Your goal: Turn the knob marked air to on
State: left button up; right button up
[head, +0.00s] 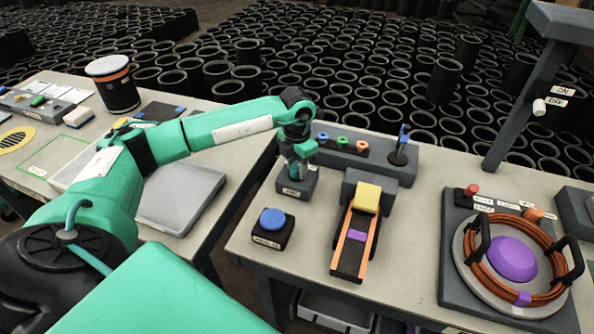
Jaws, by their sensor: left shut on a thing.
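My left gripper (298,170) reaches down from the end of the green left arm onto a small dark box (297,188) with a white label that seems to read AIR. The gripper is shut on the knob on top of this box. The knob is mostly hidden by the fingers, so I cannot tell which way it points. The box stands on the right-hand table, at its back left. My right gripper is not in view.
A blue button (272,218) on a black box stands just in front. A small chute (352,243) with a yellow block is to the right. A grey rail (360,158) with coloured rings stands behind. Further right are a coil of orange hose (474,265) and an ON/OFF switch (539,107).

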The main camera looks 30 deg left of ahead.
pick_arm(q)
jog(key=shift+m+b, duration=0.45)
jog(key=shift+m, duration=0.25)
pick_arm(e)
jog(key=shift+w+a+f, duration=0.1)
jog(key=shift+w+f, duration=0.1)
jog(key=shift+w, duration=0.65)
pick_arm(q)
jog(key=o, duration=1)
